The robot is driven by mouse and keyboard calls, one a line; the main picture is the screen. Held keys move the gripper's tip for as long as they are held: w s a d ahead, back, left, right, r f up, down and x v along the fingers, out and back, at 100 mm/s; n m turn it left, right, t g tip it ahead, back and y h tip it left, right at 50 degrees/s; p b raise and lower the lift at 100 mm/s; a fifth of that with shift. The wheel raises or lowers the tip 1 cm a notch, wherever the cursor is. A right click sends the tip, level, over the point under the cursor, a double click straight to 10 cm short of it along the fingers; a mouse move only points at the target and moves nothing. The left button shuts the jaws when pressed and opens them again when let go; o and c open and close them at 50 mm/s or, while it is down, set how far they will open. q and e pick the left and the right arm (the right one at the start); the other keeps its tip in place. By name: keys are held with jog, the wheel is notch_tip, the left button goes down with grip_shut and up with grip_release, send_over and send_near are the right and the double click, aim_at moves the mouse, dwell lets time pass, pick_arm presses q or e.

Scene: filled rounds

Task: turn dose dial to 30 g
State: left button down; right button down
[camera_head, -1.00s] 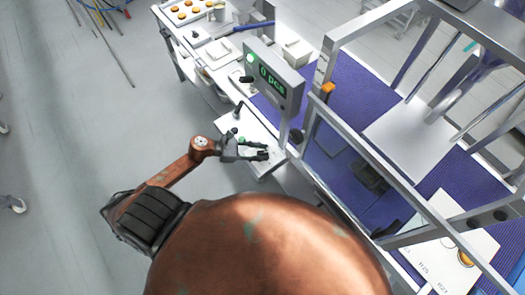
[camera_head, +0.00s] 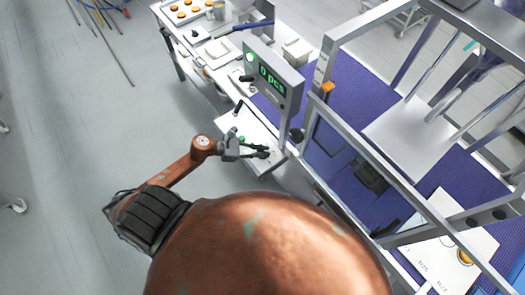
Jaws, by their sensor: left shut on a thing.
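My left gripper (camera_head: 266,151) reaches in from the left over a low white panel beside the machine frame. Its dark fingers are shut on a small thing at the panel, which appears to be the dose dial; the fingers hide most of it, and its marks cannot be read. The display (camera_head: 272,78) above has a green lamp and green text that reads "0 pcs". My right gripper is not in view.
A small black lever (camera_head: 238,107) stands close behind the gripper. A dark knob (camera_head: 297,135) sits on the frame post to the right. The grey machine frame (camera_head: 372,150) stands over a blue belt (camera_head: 352,90). Grey floor lies open at left.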

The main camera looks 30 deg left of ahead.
pick_arm(q)
jog(key=shift+n+t+y, duration=0.3)
jog(key=shift+s+r+n+t+y+p, duration=0.1)
jog(key=shift+n+t+y+p, duration=0.5)
jog(key=shift+n+t+y, duration=0.3)
jog(key=n+t+y+p, duration=0.1)
jog(key=n+y, duration=0.1)
jog(key=n, duration=0.1)
jog(key=shift+r+t+y+p, duration=0.1)
jog(key=shift+t+y+p, duration=0.2)
jog(key=shift+t, duration=0.1)
jog(key=n+y+p, duration=0.2)
jog(key=n+y, duration=0.1)
jog(key=shift+t+y+p, duration=0.35)
jog(key=shift+t+y, duration=0.05)
jog(key=shift+n+y+p, duration=0.9)
jog(key=shift+n+y, duration=0.7)
jog(key=shift+y, duration=0.1)
jog(key=shift+f, duration=0.2)
